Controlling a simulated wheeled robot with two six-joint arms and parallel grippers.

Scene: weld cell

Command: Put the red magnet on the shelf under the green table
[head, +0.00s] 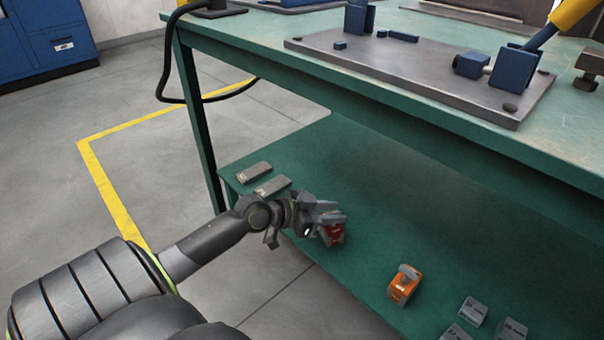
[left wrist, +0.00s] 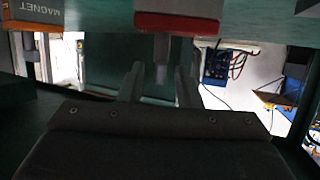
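The red magnet (head: 333,237) is on the lower shelf (head: 370,200) of the green table (head: 300,75), close to the shelf's front edge. My left gripper (head: 325,214) is right at it and hides part of it in the head view. In the left wrist view, which looks upside down, the red magnet (left wrist: 180,20) shows at the top with its grey handle (left wrist: 162,48). The left fingers (left wrist: 158,78) are apart, with the handle in line with the gap between them; visible space remains on both sides. My right gripper is in neither view.
An orange magnet (head: 402,289) stands on the shelf to the right; it shows in the left wrist view (left wrist: 35,15) too. Grey blocks lie at the shelf's left end (head: 254,172) and front right (head: 472,311). The tabletop overhangs the shelf; a table leg (head: 200,130) stands left.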

